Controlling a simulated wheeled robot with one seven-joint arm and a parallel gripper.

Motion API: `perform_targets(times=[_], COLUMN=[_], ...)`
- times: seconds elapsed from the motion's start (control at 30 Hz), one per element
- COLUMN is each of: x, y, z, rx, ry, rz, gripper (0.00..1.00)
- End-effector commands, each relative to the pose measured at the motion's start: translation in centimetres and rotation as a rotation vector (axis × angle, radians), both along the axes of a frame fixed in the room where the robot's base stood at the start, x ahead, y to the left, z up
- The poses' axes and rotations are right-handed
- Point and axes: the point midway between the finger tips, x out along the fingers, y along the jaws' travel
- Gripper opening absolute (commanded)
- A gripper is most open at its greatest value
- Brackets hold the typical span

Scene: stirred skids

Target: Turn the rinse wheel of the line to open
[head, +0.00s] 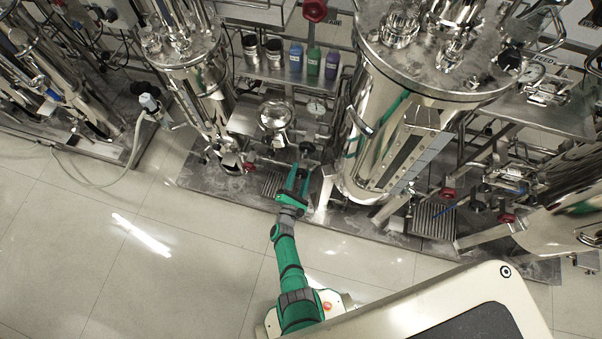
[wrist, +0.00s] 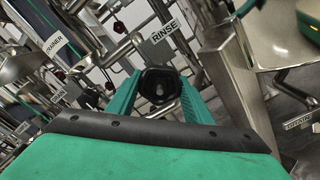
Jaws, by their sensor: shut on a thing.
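The rinse wheel is a small black handwheel (wrist: 158,86) just below a white tag reading RINSE (wrist: 165,31) in the wrist view. My gripper (wrist: 158,97) has its two green fingers on either side of this wheel, shut on it. In the head view my gripper (head: 298,173) reaches the piping at the skid's front edge. The dark wheel (head: 306,149) shows at its fingertips there. The wheel's stem and the valve behind it are mostly hidden, and I cannot tell how far it is turned.
A large steel tank (head: 387,130) stands right of my gripper, a narrower vessel (head: 205,88) left. Red wheels (head: 447,193) sit on nearby lines. Coloured bottles (head: 313,62) stand on a shelf behind. The tiled floor (head: 180,255) in front is clear on the left.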

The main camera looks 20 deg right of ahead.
Motion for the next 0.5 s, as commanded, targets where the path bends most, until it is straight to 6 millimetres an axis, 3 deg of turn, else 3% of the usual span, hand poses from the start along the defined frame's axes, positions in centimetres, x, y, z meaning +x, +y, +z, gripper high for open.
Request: perform_targets(times=[0.5], x=[-0.45], y=[-0.43], z=[-0.2], rx=[-0.027], ry=[0.021], rz=[-0.01], gripper=[0.24])
